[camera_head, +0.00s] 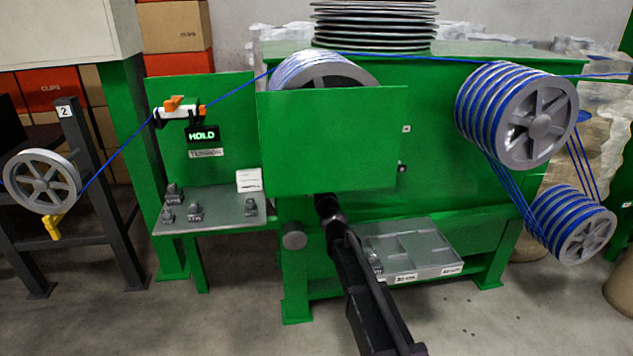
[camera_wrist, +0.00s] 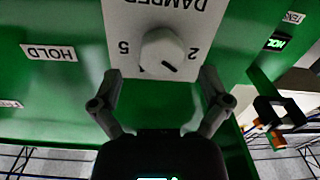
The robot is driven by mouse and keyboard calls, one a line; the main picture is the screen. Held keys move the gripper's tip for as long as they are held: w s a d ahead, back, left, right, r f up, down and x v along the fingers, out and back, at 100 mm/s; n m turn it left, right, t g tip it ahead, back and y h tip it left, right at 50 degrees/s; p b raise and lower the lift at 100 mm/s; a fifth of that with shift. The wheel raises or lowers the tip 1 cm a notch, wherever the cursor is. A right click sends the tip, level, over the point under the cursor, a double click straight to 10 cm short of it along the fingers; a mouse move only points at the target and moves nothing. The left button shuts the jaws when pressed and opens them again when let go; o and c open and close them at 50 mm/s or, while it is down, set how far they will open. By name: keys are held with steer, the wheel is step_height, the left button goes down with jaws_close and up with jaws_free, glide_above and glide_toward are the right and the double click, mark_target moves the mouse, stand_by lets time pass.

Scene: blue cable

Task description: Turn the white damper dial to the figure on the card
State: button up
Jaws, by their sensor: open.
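The white damper dial (camera_wrist: 163,52) sits on a white plate (camera_wrist: 122,20) that appears upside down in the wrist view, lettered DAMPER, with the figures 5 and 2 on either side. A short dark mark shows on the dial's lower right, on the side of the 2. My gripper (camera_wrist: 160,76) is open and empty, its fingertips apart below and to either side of the dial. I see no contact. In the head view the green panel hides the dial and my fingers. A small white card (camera_head: 249,180) stands at the bench's back; its writing is too small to read.
A green panel (camera_head: 335,140) stands in front of my wrist. A HOLD display (camera_head: 202,134) hangs left of it. Weights (camera_head: 195,211) stand on the grey bench (camera_head: 222,222). A grey tray (camera_head: 420,250) lies right of my arm. Blue cable runs over grooved wheels (camera_head: 525,112).

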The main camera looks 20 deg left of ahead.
steer(key=shift+x, duration=1.6)
steer(key=shift+d, duration=0.1)
steer(key=c, duration=1.1)
